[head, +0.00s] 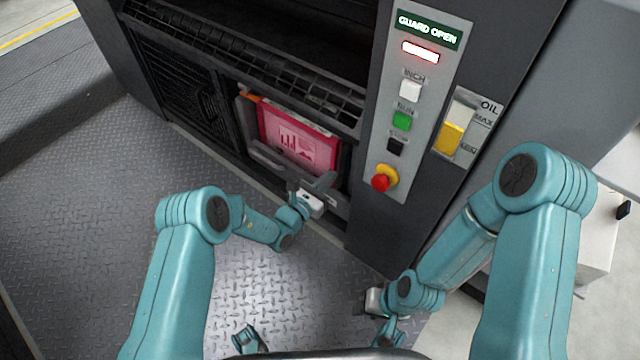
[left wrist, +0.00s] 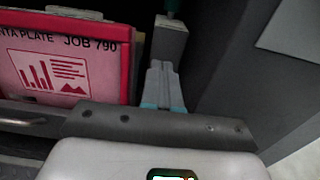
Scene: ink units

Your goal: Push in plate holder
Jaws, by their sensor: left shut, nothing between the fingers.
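The plate holder, a grey frame with a bar-like front (head: 270,158), sits in the lower opening of the dark machine. A red-edged pink plate (head: 297,140) with a printed chart stands tilted in it; in the left wrist view its label (left wrist: 70,35) reads "JOB 790". My left gripper (head: 324,182) is at the holder's front right corner, its fingers shut and empty. In the left wrist view the fingertips (left wrist: 163,68) point at a grey block (left wrist: 170,38) right of the plate; I cannot tell whether they touch. My right gripper (head: 368,300) is low, away from the holder; its fingers are unclear.
A control panel (head: 417,110) with a red stop knob (head: 381,182) stands right of the opening, under a lit "GUARD OPEN" sign (head: 428,29). An oil gauge (head: 457,125) is beside it. A grille (head: 250,75) runs above. The tread-plate floor (head: 90,220) is clear at left.

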